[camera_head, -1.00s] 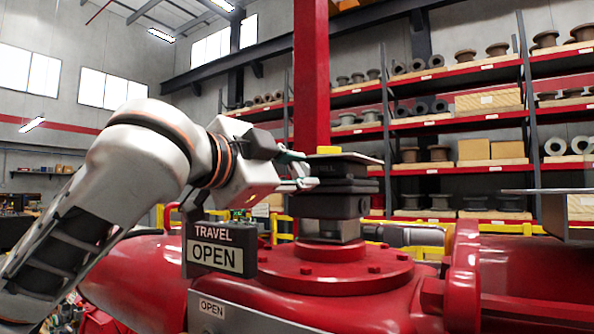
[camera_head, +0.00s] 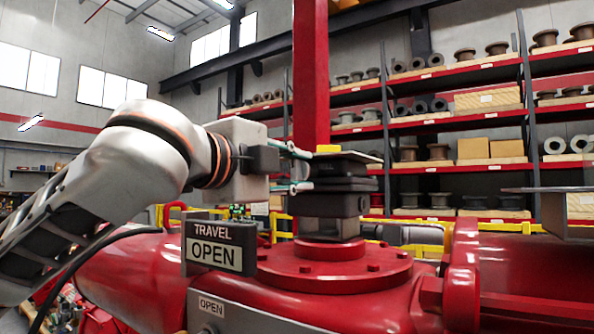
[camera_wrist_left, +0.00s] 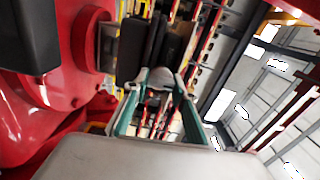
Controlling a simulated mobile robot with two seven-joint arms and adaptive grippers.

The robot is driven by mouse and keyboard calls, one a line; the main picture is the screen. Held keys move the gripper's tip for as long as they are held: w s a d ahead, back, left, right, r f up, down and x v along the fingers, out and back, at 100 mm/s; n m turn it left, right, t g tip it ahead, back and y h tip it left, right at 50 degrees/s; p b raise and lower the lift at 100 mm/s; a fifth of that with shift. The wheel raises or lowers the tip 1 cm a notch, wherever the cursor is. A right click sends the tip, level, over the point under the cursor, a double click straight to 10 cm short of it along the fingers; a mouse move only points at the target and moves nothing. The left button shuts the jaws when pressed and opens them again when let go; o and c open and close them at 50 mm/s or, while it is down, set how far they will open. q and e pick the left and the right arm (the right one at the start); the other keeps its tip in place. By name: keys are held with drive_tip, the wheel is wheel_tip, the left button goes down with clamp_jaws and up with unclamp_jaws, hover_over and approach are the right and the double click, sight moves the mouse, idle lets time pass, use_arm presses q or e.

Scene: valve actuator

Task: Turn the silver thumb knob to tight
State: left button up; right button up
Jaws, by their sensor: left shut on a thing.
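My left gripper (camera_head: 306,170) reaches in from the left to the near side of the black block (camera_head: 342,205) on top of the red valve. Its two green-edged fingers lie one above the other at the block's left side. In the left wrist view the fingers (camera_wrist_left: 161,78) close around a small silver-grey piece, the silver thumb knob (camera_wrist_left: 160,74), beside the dark block. A travel sign (camera_head: 218,246) reads OPEN. My right gripper is not in view.
The red valve body (camera_head: 340,270) with its bolted flange fills the space below. A yellow-topped dark plate (camera_head: 345,155) caps the block. A red post (camera_head: 311,80) rises behind. Shelves with spools (camera_head: 435,153) stand at the back.

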use_arm(q)
drive_tip(key=o, duration=1.1)
drive_tip(key=shift+s, duration=0.1)
drive_tip(key=v, duration=1.2)
